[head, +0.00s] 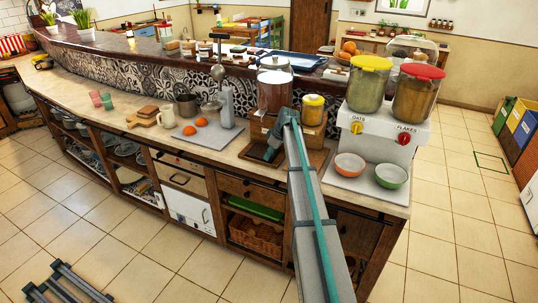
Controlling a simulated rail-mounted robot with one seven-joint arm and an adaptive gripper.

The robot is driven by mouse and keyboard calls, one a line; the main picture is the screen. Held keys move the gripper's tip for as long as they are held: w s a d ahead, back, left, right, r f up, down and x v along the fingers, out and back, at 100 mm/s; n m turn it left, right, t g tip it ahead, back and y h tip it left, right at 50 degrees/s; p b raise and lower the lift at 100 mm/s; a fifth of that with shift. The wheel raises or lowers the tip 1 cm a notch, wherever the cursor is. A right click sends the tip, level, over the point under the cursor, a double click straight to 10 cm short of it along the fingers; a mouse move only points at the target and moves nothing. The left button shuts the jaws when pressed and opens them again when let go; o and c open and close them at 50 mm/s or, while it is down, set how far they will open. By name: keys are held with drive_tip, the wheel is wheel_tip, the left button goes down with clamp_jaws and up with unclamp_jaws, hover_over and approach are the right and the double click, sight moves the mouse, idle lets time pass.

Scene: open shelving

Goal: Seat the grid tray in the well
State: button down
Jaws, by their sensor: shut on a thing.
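A glass drink dispenser (274,90) with brown liquid stands on a wooden stand (261,127) on the counter. A low brown wooden base (319,157) shows at the foot of the stand, on both sides of my arm. The well appears to be in this base, but my arm covers much of it. The tray is mostly hidden and too small to make out. I cannot tell whether it is in the well or above it.
A white double dispenser (382,137) with oats and flakes jars stands at right, bowls (391,175) below it. A yellow-lidded jar (313,109) stands close beside my arm. A grey tap-like device (226,105) and a board with oranges (207,134) are at left.

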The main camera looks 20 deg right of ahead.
drive_tip(key=shift+f, duration=0.15)
drive_tip(key=c, duration=1.1)
unclamp_jaws()
drive_tip(key=shift+c, duration=0.2)
drive_tip(key=shift+r, duration=0.2)
drive_tip(key=b+v, duration=0.2)
drive_tip(key=v, duration=1)
drive_tip(key=shift+b, duration=0.3)
drive_tip(key=shift+a, duration=0.1)
